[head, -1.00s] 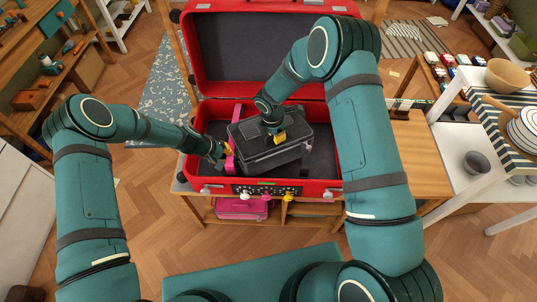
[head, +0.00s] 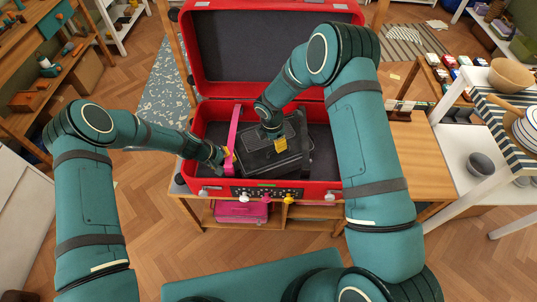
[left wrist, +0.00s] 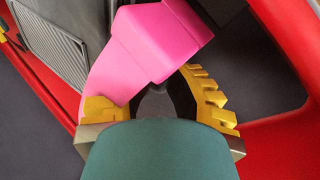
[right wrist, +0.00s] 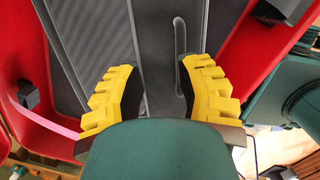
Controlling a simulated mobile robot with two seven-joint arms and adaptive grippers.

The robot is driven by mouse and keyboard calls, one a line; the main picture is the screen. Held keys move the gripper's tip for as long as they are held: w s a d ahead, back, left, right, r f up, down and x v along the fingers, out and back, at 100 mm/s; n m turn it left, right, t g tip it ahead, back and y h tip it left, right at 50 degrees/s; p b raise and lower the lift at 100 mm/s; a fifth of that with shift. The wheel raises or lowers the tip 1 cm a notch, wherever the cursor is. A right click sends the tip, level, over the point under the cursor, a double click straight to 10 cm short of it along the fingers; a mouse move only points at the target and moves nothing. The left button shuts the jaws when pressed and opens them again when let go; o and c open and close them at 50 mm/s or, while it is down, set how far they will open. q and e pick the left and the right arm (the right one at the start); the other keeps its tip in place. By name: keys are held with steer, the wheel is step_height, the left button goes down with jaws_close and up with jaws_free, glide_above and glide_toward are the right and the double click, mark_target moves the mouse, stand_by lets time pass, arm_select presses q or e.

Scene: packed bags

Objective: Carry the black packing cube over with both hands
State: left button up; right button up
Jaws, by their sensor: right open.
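The black packing cube (head: 262,160) lies inside the open red suitcase (head: 330,183), somewhat tilted. My right gripper (head: 280,146) is above the cube's top, pointing down. In the right wrist view its yellow fingers (right wrist: 157,95) are wide apart over the cube's dark ribbed top (right wrist: 152,40), with nothing clearly between them. My left gripper (head: 224,158) is at the suitcase's left side, beside the cube and by the pink strap (head: 234,135). In the left wrist view its fingers (left wrist: 155,98) are apart; the strap (left wrist: 155,45) covers part of one finger. The cube's edge (left wrist: 55,40) shows beyond the strap.
The suitcase stands on a wooden bench (head: 410,155), its lid (head: 275,45) open at the back. A pink case (head: 240,212) sits on the shelf below. A white table with bowls (head: 480,162) is at the right. The suitcase's red walls stand close around both grippers.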

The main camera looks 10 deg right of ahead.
steer(key=shift+r, duration=0.2)
arm_select(q)
steer(key=v, duration=1.2)
arm_select(e)
step_height(320, 180, up, 12)
steer(key=a, duration=0.1)
steer(key=shift+s+a+f, duration=0.25)
steer(key=shift+s+a, duration=0.05)
